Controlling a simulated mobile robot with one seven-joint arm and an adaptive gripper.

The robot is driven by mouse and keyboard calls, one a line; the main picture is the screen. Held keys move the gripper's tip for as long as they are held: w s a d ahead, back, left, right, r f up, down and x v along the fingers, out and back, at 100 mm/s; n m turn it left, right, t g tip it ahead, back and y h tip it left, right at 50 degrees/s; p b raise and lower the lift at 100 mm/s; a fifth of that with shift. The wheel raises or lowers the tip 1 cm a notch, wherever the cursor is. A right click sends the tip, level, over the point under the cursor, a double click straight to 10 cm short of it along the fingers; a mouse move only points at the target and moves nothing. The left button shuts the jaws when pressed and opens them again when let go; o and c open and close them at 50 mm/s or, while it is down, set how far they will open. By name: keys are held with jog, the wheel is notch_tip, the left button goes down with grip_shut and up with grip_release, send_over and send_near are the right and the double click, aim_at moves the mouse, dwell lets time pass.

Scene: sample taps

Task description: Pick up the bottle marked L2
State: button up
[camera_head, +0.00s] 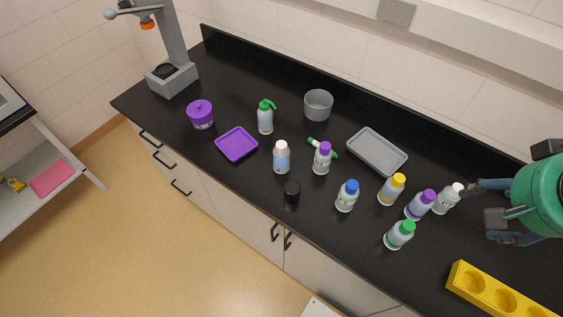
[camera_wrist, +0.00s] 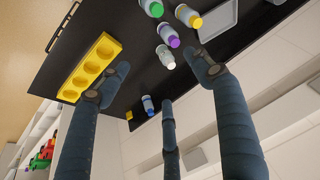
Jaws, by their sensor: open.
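The marks on the bottles are too small to read, so I cannot tell which is L2. On the black bench stand a blue-capped bottle (camera_head: 346,197), a yellow-capped one (camera_head: 391,190), a green-capped one (camera_head: 399,236), a purple-capped one (camera_head: 420,206) and a white-capped one (camera_head: 446,200). Farther left are another purple-capped bottle (camera_head: 321,160) and another white-capped one (camera_head: 281,159). My gripper (camera_head: 479,212) is open and empty, just right of the nearer white-capped bottle.
A yellow rack with round holes (camera_head: 500,297) lies at the bench's front right. A grey tray (camera_head: 377,152) and grey pot (camera_head: 318,105) are behind the bottles. A black cup (camera_head: 292,192), green spray bottle (camera_head: 265,119) and purple tray (camera_head: 237,144) stand to the left.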

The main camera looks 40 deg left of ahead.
jog(key=w+a+f+g, duration=0.2)
jog(key=w+a, duration=0.6)
jog(key=a, duration=0.3)
jog(key=n+g+p, duration=0.1)
jog(key=g, duration=0.2)
send_over(281, 151)
jog(key=w+a, duration=0.1)
jog(key=w, duration=0.1)
jog(key=shift+h, duration=0.4)
notch_tip(281, 151, down, 22)
jog(key=shift+f, duration=0.1)
jog(key=shift+a+f, duration=0.1)
jog(key=shift+a, duration=0.1)
jog(key=shift+f+b, duration=0.35)
jog(key=shift+f, duration=3.9)
